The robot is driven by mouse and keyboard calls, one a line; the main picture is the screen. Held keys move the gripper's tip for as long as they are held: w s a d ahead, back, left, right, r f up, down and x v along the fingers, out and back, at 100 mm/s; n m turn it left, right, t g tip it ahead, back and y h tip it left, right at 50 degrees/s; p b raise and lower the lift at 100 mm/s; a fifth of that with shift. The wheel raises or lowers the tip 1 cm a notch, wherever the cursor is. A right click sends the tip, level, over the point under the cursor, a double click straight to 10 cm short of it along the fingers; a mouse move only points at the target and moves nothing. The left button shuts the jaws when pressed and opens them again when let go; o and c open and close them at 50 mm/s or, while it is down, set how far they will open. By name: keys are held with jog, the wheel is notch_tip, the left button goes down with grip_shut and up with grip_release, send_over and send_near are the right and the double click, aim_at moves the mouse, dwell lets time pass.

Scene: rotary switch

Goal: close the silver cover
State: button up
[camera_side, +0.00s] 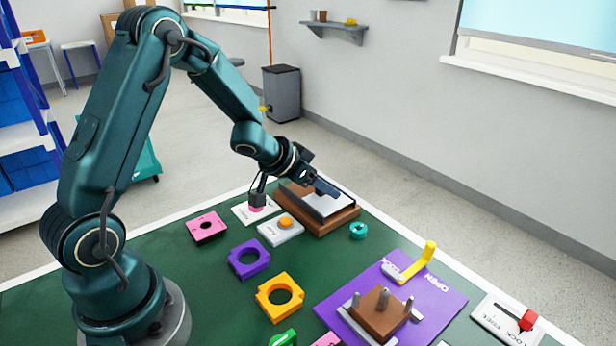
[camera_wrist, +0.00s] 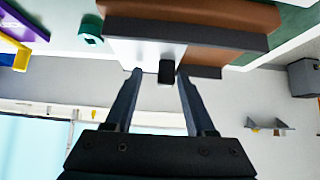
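The silver cover (camera_wrist: 145,55) is a flat, pale plate on a brown wooden box (camera_side: 340,221), between dark rails (camera_wrist: 190,31). In the wrist view it spans the left part of the box, and bare brown wood shows to its right. A small black knob (camera_wrist: 166,72) stands at the cover's near right edge. My gripper (camera_wrist: 160,72) is open, with one fingertip on each side of the knob in that view. The left finger shows a clear gap to it, and the right one is closer. In the side view my gripper (camera_side: 326,188) hangs over the box and partly hides the cover.
A white plate with an orange button (camera_side: 285,223) and a pink-and-black switch (camera_side: 257,202) lie beside the box. A teal ring (camera_side: 358,231) is at its right. A purple board (camera_side: 440,295) with a yellow handle (camera_side: 424,260) lies nearer. Green table shows between.

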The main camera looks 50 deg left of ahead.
aim_at(316, 208)
jog(key=shift+v, duration=2.55)
jog(key=s+d+r+n+t+y, duration=0.1)
jog(key=s+r+t+y, duration=0.1)
jog(key=r, duration=0.5)
jog(key=s+d+r+n+t+y, duration=0.1)
jog(key=s+r+n, duration=0.15)
jog(key=r, duration=0.45)
jog(key=s+d+f+m+g+h, duration=0.1)
jog(key=s+d+f+g, duration=0.2)
jog(key=s, duration=0.4)
jog(key=s+d+f+m+g+h, duration=0.2)
jog(key=s+d+f+g, duration=0.1)
jog(key=s, duration=0.5)
jog(key=shift+d+f, duration=0.15)
jog(key=shift+d, duration=0.7)
